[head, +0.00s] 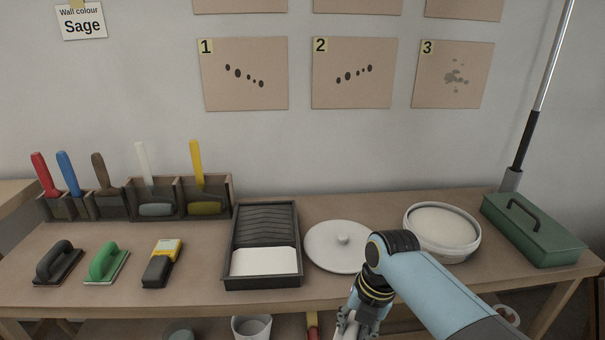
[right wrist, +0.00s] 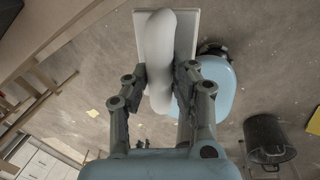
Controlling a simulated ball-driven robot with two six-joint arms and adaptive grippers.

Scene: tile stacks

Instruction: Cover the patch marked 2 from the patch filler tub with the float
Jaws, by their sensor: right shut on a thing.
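Patch 2 (head: 352,75) is a tan panel on the wall with a slanting row of dark spots. The patch filler tub (head: 442,231) is a round white tub, open, with pale filler inside, at the right of the bench. My right gripper (right wrist: 162,78) is shut on the white handle of a float (right wrist: 188,30) with a pale rectangular plate. In the head view the right gripper (head: 357,325) is low at the bench's front edge, left of the tub; the float is not visible there. My left gripper is not in view.
A white lid (head: 338,246) lies left of the tub, beside a black tray (head: 263,282) of white paint. A green toolbox (head: 535,232) and a leaning pole (head: 540,85) stand right. Patches 1 (head: 246,75) and 3 (head: 452,75) flank patch 2. Black (head: 58,262) and green (head: 105,263) floats lie left.

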